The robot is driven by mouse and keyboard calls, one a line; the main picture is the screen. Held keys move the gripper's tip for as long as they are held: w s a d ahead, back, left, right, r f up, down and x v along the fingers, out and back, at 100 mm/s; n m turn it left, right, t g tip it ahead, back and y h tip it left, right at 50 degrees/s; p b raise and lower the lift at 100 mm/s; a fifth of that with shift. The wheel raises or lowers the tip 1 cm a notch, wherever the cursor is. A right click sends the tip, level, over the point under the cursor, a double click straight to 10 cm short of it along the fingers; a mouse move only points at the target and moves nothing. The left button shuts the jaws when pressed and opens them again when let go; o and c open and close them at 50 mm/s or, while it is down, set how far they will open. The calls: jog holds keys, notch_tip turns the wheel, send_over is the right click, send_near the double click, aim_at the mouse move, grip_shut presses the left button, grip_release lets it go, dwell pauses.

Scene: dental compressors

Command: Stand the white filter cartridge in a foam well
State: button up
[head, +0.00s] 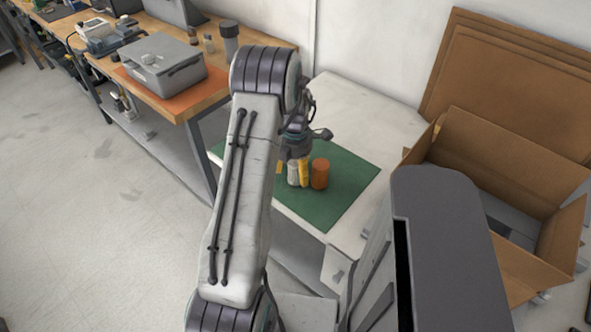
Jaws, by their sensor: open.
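The white filter cartridge (293,175) stands on the green mat (345,190), partly hidden by my gripper. My gripper (292,168) is open and points down at it from above. Yellow parts that look like its fingers show on either side of the white cartridge. I cannot tell whether they touch it. An orange cylinder (320,174) stands upright on the mat just right of the gripper. No foam well can be made out. A grey surface (510,226) shows inside the cardboard box, but I cannot tell if it is foam.
The open cardboard box (468,150) stands at the right, flaps spread. Flat brown panels (510,75) lean on the wall behind it. A wooden bench (185,105) with a grey case (163,68) is at upper left. The pale table (365,105) behind the mat is bare.

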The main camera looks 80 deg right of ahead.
jog(key=c, duration=1.3)
